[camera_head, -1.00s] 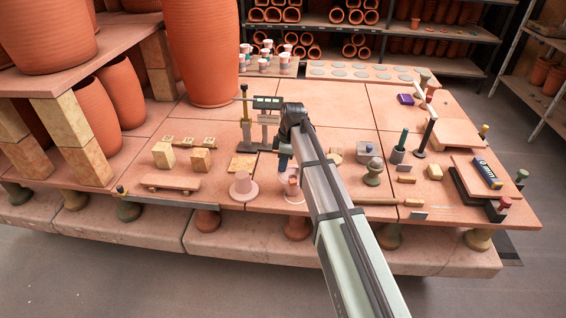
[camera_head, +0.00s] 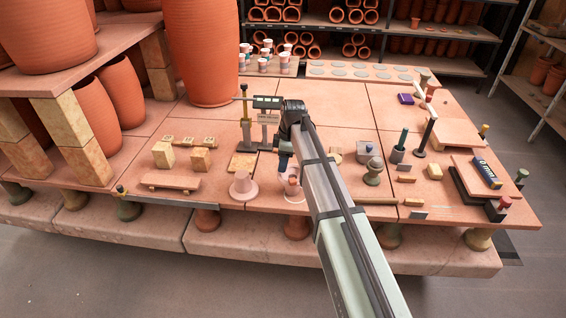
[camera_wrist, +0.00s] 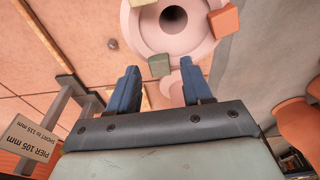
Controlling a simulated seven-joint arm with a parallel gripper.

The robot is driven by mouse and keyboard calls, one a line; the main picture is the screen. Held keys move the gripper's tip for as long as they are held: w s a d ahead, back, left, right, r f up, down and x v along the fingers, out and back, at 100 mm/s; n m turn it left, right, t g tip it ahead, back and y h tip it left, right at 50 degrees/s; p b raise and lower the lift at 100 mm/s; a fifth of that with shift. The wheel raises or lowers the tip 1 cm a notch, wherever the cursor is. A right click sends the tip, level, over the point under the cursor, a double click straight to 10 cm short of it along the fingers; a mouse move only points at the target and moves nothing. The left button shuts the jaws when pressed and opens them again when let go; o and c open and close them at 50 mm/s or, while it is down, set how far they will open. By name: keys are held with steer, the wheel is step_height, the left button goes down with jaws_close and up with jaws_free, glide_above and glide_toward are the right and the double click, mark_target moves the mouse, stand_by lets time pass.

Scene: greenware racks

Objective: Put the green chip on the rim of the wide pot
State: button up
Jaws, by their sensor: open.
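In the wrist view, the pale pink wide pot (camera_wrist: 190,42) shows from above with a dark central hole. The green chip (camera_wrist: 159,65) sits at its near rim. In the head view, my arm partly hides the pot (camera_head: 294,195) and most of the gripper.
A gauge stand (camera_head: 268,103) is close to my gripper; its sign (camera_wrist: 30,138) shows in the wrist view. A pink pot (camera_head: 243,187) stands to the left. Blocks, a board (camera_head: 170,183) and tall terracotta pots (camera_head: 205,50) are further left. The slabs behind are fairly clear.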

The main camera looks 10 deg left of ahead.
step_height(320, 180, up, 11)
steer(key=d, duration=0.1)
steer(key=shift+d, duration=0.35)
steer(key=shift+w+r, duration=0.1)
